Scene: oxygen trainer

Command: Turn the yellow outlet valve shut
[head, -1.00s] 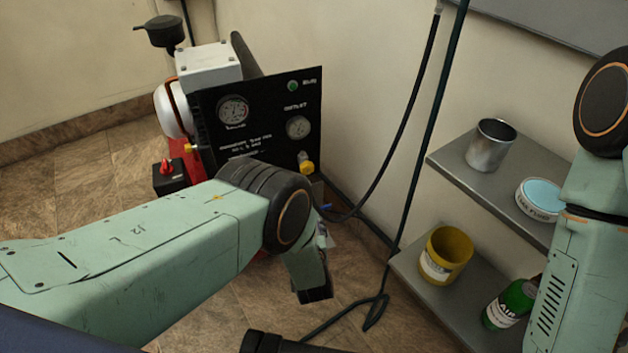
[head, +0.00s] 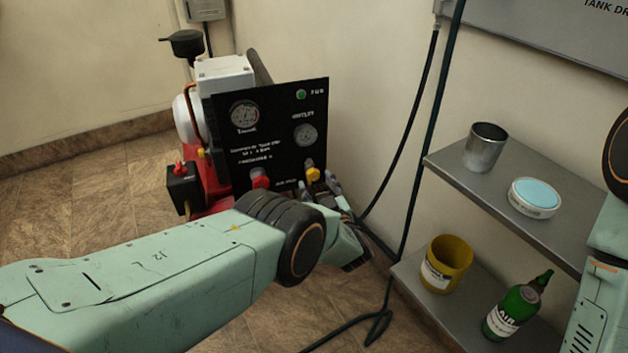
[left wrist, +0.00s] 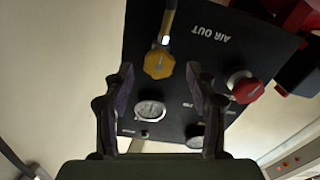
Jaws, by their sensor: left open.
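The yellow outlet valve (head: 312,174) sits low at the right of the black panel (head: 270,140) in the head view. In the left wrist view the yellow knob (left wrist: 158,63) shows upside down under the "AIR OUT" lettering, in line with the space between the fingers and beyond their tips. My left gripper (head: 318,188) is close below the valve in the head view, partly hidden by my own arm. In the left wrist view the left gripper (left wrist: 160,75) is open, with nothing between its fingers. I cannot tell whether it touches the knob. My right gripper does not show.
A red knob (head: 259,178) sits left of the yellow one. A black box with a red switch (head: 182,184) stands left of the panel. Grey shelves (head: 460,182) at right hold a metal cup, a tin, a yellow pot and a green bottle. A dark hose (head: 405,190) hangs between.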

